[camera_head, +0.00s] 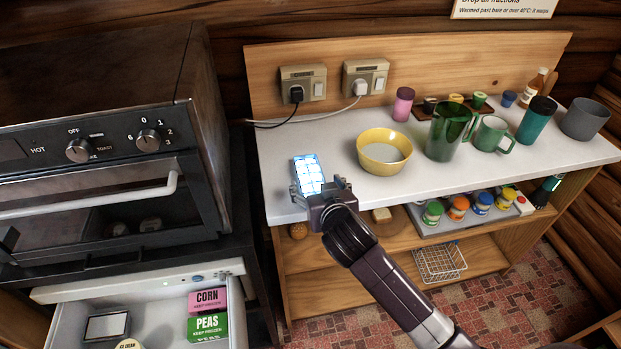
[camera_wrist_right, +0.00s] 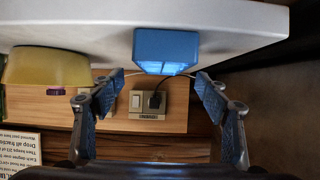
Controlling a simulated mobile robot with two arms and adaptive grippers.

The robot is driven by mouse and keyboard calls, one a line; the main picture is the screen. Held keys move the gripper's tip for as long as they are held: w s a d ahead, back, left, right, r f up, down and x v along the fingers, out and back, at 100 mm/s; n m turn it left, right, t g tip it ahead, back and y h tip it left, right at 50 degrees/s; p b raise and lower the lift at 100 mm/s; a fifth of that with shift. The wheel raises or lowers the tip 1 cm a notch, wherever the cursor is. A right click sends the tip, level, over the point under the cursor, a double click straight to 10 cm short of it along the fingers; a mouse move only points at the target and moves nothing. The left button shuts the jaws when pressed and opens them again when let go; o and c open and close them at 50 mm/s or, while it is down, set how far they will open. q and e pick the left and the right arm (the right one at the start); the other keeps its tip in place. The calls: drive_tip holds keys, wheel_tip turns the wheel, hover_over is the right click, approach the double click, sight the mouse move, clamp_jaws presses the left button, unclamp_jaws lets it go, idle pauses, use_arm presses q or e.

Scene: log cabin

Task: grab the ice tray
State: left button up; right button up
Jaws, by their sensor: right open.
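The ice tray (camera_head: 308,170) is a small blue tray with bright pale cells. It lies on the white counter near the front left corner. In the right wrist view the blue tray (camera_wrist_right: 166,48) is ahead of the fingers, centred between them. My right gripper (camera_head: 320,190) is at the counter's front edge, at the near end of the tray, with its fingers spread. In its wrist view the gripper (camera_wrist_right: 160,80) is open with nothing between its pads. Whether a finger touches the tray cannot be told. My left gripper is not in view.
A yellow bowl (camera_head: 384,151) stands right of the tray, then a green pitcher (camera_head: 447,135) and mugs. Wall outlets (camera_head: 303,83) with cords are behind. A toaster oven (camera_head: 110,150) is at left, above an open freezer drawer (camera_head: 70,325) holding boxes.

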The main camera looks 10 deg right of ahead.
sight(311, 178)
drive_tip(key=p+x, duration=0.1)
drive_tip(key=x, duration=0.3)
drive_tip(key=shift+w+a, duration=0.15)
drive_tip(key=shift+w, duration=0.1)
drive_tip(key=shift+w+f, duration=0.1)
drive_tip(key=shift+f, duration=0.05)
drive_tip(key=c, duration=0.7)
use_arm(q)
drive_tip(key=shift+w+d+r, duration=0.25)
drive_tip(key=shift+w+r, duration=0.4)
use_arm(e)
drive_tip(key=c, duration=0.7)
